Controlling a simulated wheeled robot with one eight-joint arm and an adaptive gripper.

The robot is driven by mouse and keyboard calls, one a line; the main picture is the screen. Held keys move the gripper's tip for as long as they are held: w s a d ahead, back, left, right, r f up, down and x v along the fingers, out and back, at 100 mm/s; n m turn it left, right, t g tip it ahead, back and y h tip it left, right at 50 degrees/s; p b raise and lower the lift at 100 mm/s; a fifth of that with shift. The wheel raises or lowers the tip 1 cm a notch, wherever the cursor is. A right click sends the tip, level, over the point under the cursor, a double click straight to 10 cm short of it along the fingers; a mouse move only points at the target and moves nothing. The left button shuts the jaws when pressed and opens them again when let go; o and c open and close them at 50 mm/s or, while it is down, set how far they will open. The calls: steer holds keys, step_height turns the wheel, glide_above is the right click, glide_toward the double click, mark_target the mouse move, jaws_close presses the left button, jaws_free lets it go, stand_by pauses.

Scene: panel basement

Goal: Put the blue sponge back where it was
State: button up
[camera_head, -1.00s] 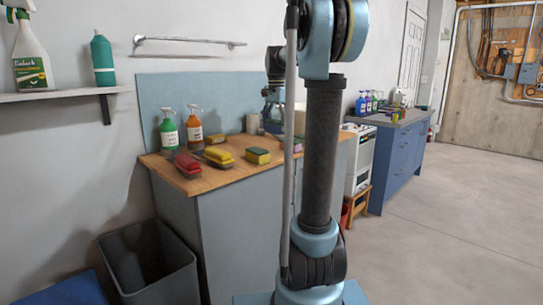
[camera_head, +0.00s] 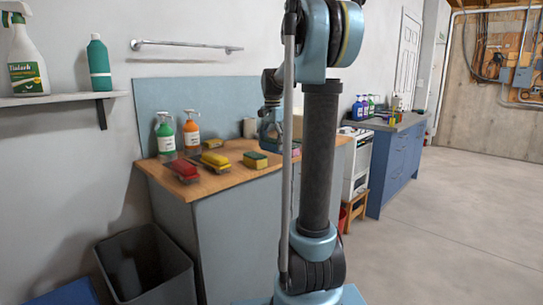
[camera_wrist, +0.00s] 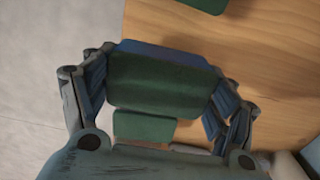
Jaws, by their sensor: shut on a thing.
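The blue sponge (camera_wrist: 160,82), with a dark green top face and a blue edge, sits between the two fingers of my gripper (camera_wrist: 158,95) in the wrist view. The gripper is shut on it, over the edge of the wooden worktop (camera_wrist: 265,75). I cannot tell whether the sponge touches the wood. A smaller green patch shows just below it. In the head view my gripper (camera_head: 270,125) is at the back right of the counter, partly hidden by my arm, and the sponge cannot be made out there.
A red sponge (camera_head: 183,170), a yellow one (camera_head: 214,160) and a yellow-green one (camera_head: 255,160) lie on the counter (camera_head: 215,184). A dark bin (camera_head: 145,265) stands below. A green item (camera_wrist: 207,4) is cut off at the wrist view's top.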

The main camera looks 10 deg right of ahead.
mark_target(272, 152)
step_height(272, 152, down, 4)
steer(key=shift+f, duration=0.1)
steer(key=o, duration=1)
steer(key=shift+s, duration=0.1)
step_height(272, 152, up, 12)
steer(key=shift+r, duration=0.1)
steer(key=s+f+n+t, duration=0.1)
steer(key=s+f+n, duration=0.2)
steer(key=s+f, duration=0.5)
steer(key=s+f+n, duration=0.3)
steer(key=s+f, duration=0.1)
steer(key=s, duration=0.8)
steer(key=s+f+n, duration=0.1)
steer(key=s+f, duration=0.4)
steer(key=s+f+n, duration=0.2)
steer(key=s+f, duration=0.3)
steer(key=f, duration=0.1)
steer(key=s+f+n+t, duration=0.1)
steer(key=s+f+n, duration=0.1)
steer(key=s+f, duration=0.2)
steer(key=shift+s+a+f, duration=0.1)
steer(key=shift+s+f, duration=0.1)
steer(key=shift+f, duration=0.35)
steer(key=shift+s+f, duration=0.2)
steer(key=shift+f, duration=0.35)
